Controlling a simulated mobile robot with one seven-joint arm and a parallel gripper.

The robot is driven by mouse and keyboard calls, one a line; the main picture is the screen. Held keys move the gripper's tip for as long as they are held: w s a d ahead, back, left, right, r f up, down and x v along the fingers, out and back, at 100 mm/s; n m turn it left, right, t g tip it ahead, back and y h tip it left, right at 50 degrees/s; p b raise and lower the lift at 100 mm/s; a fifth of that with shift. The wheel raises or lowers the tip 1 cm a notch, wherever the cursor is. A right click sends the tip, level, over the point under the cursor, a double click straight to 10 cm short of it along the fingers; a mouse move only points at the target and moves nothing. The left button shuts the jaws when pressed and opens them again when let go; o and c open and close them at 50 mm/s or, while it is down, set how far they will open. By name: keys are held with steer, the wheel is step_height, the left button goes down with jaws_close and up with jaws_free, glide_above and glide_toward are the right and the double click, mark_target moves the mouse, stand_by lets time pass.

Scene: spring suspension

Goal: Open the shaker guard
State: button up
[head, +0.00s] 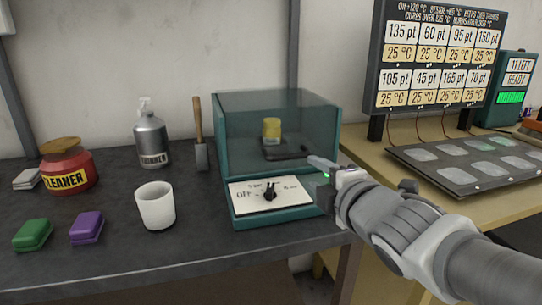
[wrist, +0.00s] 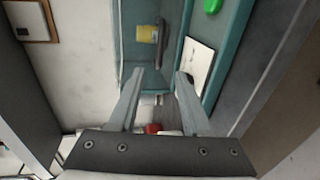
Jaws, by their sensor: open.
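The shaker guard (head: 300,112) is a see-through teal box on a teal shaker base (head: 275,215) and appears closed in the head view. The base front has a white panel (head: 245,198) with a black knob (head: 269,192) and an "OFF" mark. My gripper (head: 322,170) is at the guard's right front side; contact cannot be told. In the wrist view my gripper (wrist: 161,78) has its fingers apart with nothing held, and the yellow container (wrist: 148,33) shows beyond them.
A white cup (head: 156,208), a thinner bottle (head: 151,138), a brush (head: 199,135), a red cleaner jar (head: 68,172), and green (head: 33,234) and purple (head: 87,227) blocks stand left of the shaker. A display board (head: 436,55) and dark tray (head: 470,162) are on the right bench.

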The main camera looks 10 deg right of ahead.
steer(key=p, duration=0.2)
glide_toward(291, 158)
steer(key=b+x, duration=0.3)
steer(key=x, duration=0.8)
steer(key=shift+r, duration=0.1)
jaws_close()
stand_by(1.2)
